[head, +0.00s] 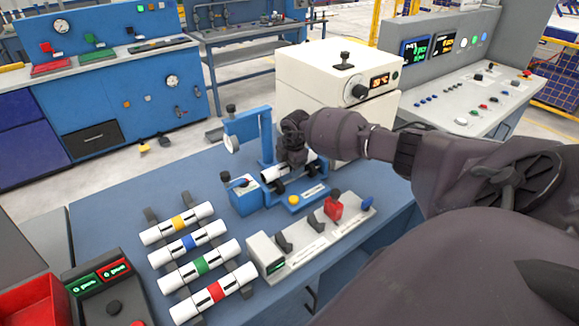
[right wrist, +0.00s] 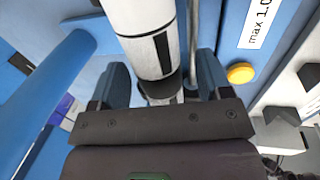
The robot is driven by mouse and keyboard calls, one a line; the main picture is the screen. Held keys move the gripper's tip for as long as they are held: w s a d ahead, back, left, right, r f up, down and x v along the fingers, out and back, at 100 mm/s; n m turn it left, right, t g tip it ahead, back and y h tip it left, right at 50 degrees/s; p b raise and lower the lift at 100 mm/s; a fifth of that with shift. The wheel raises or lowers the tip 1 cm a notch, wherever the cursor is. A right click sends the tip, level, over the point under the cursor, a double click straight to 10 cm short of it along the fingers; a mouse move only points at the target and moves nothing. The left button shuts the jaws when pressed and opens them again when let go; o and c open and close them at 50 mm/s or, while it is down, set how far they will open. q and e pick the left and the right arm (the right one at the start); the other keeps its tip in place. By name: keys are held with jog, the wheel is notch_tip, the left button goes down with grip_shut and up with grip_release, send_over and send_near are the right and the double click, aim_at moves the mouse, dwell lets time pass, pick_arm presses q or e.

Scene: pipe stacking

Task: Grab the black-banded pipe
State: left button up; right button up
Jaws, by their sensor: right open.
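The white pipe (head: 271,175) lies in a blue fixture (head: 312,199) in the middle of the table. In the right wrist view, the pipe (right wrist: 143,38) shows a black band and a black lengthwise stripe. My right gripper (head: 292,165) is over the fixture and hides the pipe's middle in the head view. In the right wrist view, its two blue fingers (right wrist: 160,75) are apart, one on each side of the pipe, with gaps visible. The left gripper is out of view.
Several pipes with yellow (head: 178,222), blue, green and red (head: 215,294) bands lie on a rack at the left. A grey cradle unit (head: 305,250) stands in front. A blue post (head: 266,135) and a cream machine (head: 320,85) stand behind the fixture.

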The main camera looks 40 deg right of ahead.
jog(key=c, duration=1)
jog(key=shift+c, duration=0.2)
jog(key=shift+r, duration=0.1)
